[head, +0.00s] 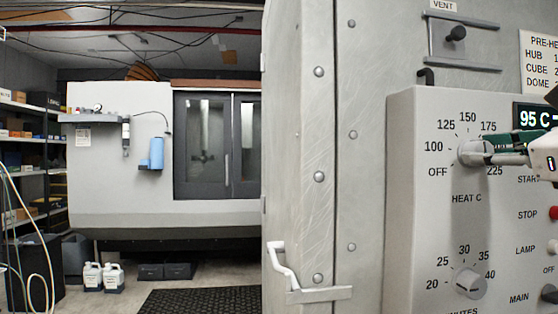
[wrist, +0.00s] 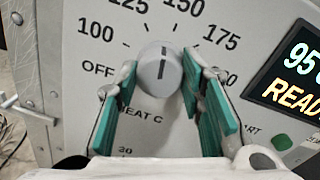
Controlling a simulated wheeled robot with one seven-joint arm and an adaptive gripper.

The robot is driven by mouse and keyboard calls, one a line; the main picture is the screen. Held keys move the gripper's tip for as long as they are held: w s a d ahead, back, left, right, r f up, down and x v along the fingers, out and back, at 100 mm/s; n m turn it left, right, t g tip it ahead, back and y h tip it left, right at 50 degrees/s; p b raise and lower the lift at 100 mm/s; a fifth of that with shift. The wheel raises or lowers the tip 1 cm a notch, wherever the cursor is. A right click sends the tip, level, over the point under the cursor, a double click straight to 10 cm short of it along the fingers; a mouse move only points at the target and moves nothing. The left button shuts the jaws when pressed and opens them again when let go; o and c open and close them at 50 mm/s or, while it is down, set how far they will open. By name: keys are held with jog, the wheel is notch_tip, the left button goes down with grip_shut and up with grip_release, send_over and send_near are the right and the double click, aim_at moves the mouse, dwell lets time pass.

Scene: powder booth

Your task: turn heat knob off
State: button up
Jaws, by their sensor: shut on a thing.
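The heat knob (head: 472,152) is a round grey dial on the control panel, marked OFF, 100, 125, 150, 175 and up, with HEAT C below it. In the wrist view the heat knob (wrist: 160,68) has a dark pointer line standing nearly upright, between 125 and 150. My gripper (head: 488,150) reaches in from the right in the head view. In the wrist view its green-padded fingers stand on either side of the knob, shut on it. In the head view the fingers hide part of the knob's right side and some dial marks.
A display (head: 535,117) right of the dial reads 95 C. The minutes knob (head: 469,284) is below. A red STOP button (head: 553,213), a LAMP switch and a MAIN switch line the right edge. A vent slider (head: 456,34) sits above, and a white handle (head: 284,267) lower left.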

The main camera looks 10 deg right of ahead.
jog(key=n+b, duration=0.6)
jog(key=n, duration=0.1)
jog(key=n+b, duration=0.5)
jog(key=n, duration=0.2)
jog(key=n+b, duration=0.6)
jog(key=n, duration=0.1)
jog(key=shift+a+f+h+b, duration=0.15)
jog(key=shift+f+h+b, duration=0.15)
jog(key=shift+h, duration=0.1)
jog(key=shift+r, duration=0.1)
jog(key=o, duration=1.1)
jog(key=shift+o, duration=0.2)
